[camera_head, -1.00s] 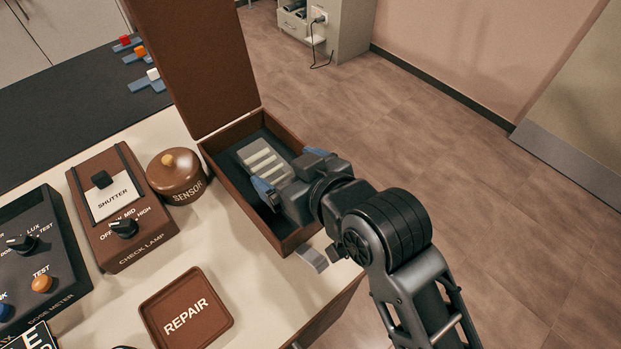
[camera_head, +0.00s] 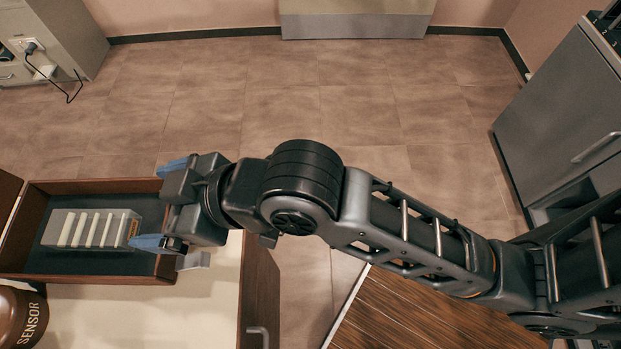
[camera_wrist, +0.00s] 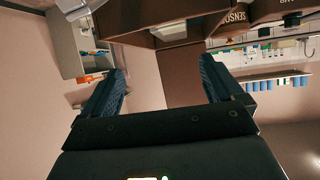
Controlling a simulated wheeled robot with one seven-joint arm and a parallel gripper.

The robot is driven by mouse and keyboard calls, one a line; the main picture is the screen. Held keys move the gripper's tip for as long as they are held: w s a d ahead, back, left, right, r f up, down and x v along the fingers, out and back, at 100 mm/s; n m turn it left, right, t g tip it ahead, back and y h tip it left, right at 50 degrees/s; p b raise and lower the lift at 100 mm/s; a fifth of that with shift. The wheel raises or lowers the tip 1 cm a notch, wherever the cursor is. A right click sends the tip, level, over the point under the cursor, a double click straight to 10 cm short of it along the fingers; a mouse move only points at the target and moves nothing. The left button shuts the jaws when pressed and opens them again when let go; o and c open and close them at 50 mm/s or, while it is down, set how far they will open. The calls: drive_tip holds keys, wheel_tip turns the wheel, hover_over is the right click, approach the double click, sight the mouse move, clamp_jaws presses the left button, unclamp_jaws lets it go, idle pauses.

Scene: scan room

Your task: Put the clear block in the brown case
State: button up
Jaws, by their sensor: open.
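The brown case (camera_head: 90,279) stands open on the table at the left of the head view. The clear block (camera_head: 92,228), greyish with several white bars, lies flat on its dark lining. My gripper (camera_head: 155,205) is open and empty, over the case's right end. Its lower blue finger overlaps the block's right end in the picture; I see no grip on it. In the wrist view, the two fingers (camera_wrist: 163,82) are wide apart with nothing between them. The case (camera_wrist: 130,35) is beyond them, with part of the pale block (camera_wrist: 180,27) showing inside.
The brown round sensor pot (camera_head: 18,318) stands close to the case's lower left. A small grey piece (camera_head: 194,260) is at the case's lower right corner. The pale tabletop (camera_head: 130,320) below the case is clear. A grey cabinet (camera_head: 565,125) stands at the right.

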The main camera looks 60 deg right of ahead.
drive_tip(key=s+d+f+m+t+h, duration=0.1)
drive_tip(key=s+d+f+m+h, duration=0.1)
drive_tip(key=s+d+f, duration=0.35)
drive_tip(key=s+d+r+m+h, duration=0.1)
drive_tip(key=s+d+r, duration=0.1)
drive_tip(key=s, duration=0.5)
drive_tip(key=s+d+r+m+t+h, duration=0.1)
drive_tip(key=s+d+r, duration=0.1)
drive_tip(key=s+d, duration=0.2)
drive_tip(key=s+d+r+m+t+h, duration=0.1)
drive_tip(key=s+d+r, duration=0.1)
drive_tip(key=s, duration=0.8)
drive_tip(key=shift+d+h, duration=0.3)
drive_tip(key=shift+d, duration=0.5)
